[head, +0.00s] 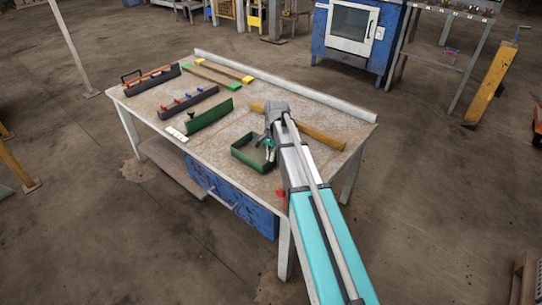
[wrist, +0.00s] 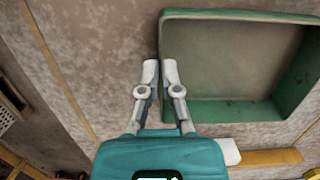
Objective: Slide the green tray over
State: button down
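The green tray (head: 238,157) is a shallow, empty rectangular box on the worktable near its front edge. In the wrist view the tray (wrist: 240,105) fills the upper right, with part of it cut off by the frame. My gripper (head: 269,148) reaches down at the tray's right end in the head view. In the wrist view my gripper (wrist: 160,70) has its fingertips nearly together at the tray's left wall, one on each side of it. The fingers hide the part of the wall between them.
The worktable (head: 222,106) also holds a dark green angled piece (head: 209,115), racks with red and blue knobs (head: 188,102), and a wooden-handled tool (head: 318,136) behind my gripper. A small white block (head: 176,134) lies by the front edge.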

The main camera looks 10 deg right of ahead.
jog(key=w+d, duration=0.3)
jog(key=d, duration=0.1)
jog(key=w+d, duration=0.3)
jog(key=d, duration=0.1)
jog(key=w+d, duration=0.3)
jog(key=d, duration=0.1)
jog(key=shift+w+d+f, duration=0.1)
jog(key=shift+w, duration=0.05)
jog(key=shift+r+p, duration=0.75)
jog(key=shift+r, duration=0.1)
jog(key=shift+r+p, duration=0.4)
jog(key=shift+p, duration=0.15)
jog(key=w+d, duration=0.2)
jog(key=d, duration=0.1)
jog(key=w+d, duration=0.5)
jog(key=d, duration=0.1)
jog(key=shift+w+d+f, duration=0.15)
jog(key=shift+d, duration=0.1)
